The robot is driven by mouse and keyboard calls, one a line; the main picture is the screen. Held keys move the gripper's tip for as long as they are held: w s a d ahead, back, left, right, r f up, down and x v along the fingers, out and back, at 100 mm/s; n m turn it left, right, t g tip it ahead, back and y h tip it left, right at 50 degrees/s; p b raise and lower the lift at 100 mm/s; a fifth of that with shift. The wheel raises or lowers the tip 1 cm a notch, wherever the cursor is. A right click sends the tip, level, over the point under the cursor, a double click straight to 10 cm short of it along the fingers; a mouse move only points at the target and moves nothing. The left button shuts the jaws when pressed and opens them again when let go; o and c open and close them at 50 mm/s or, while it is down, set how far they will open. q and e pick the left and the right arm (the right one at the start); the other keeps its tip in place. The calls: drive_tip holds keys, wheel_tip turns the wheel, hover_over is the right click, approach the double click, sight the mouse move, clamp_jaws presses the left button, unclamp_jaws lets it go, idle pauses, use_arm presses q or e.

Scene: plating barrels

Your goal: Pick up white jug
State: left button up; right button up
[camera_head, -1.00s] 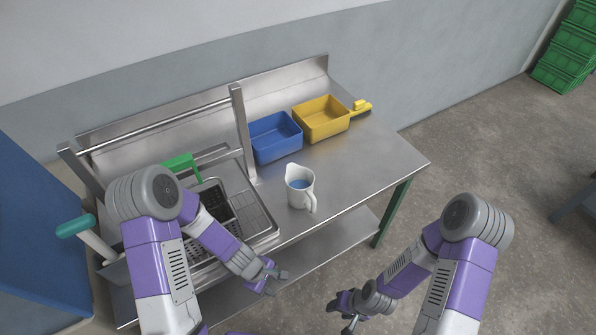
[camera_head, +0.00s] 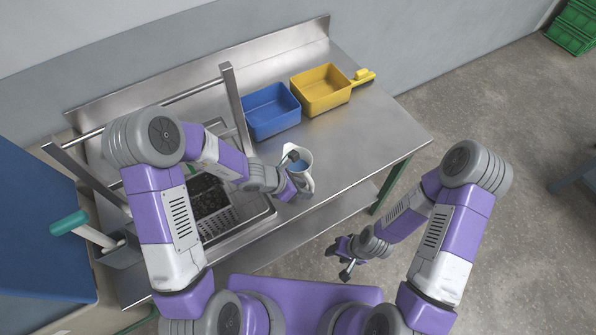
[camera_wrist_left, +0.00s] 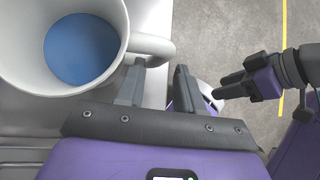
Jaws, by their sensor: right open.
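The white jug (camera_head: 307,181) stands upright near the front edge of the steel table, with blue inside it. In the left wrist view the jug (camera_wrist_left: 110,15) fills the upper left, its handle (camera_wrist_left: 160,48) pointing right. My left gripper (camera_head: 294,188) is beside the jug and partly hides it. In the left wrist view its two fingers (camera_wrist_left: 160,78) are apart, with the handle at their tips; whether they touch it I cannot tell. My right gripper (camera_head: 342,260) is open and empty in front of the table, well away from the jug.
A blue bin (camera_head: 272,122) and a yellow bin (camera_head: 322,104) stand behind the jug. A sink with a black basket (camera_head: 205,200) and a metal frame (camera_head: 236,105) lie left, close to my left arm. The table's right end (camera_head: 385,145) is clear.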

use_arm(q)
drive_tip(key=shift+x, duration=0.95)
drive_tip(key=shift+a, duration=0.1)
drive_tip(key=shift+c, duration=0.3)
clamp_jaws()
drive_tip(key=shift+r, duration=0.1)
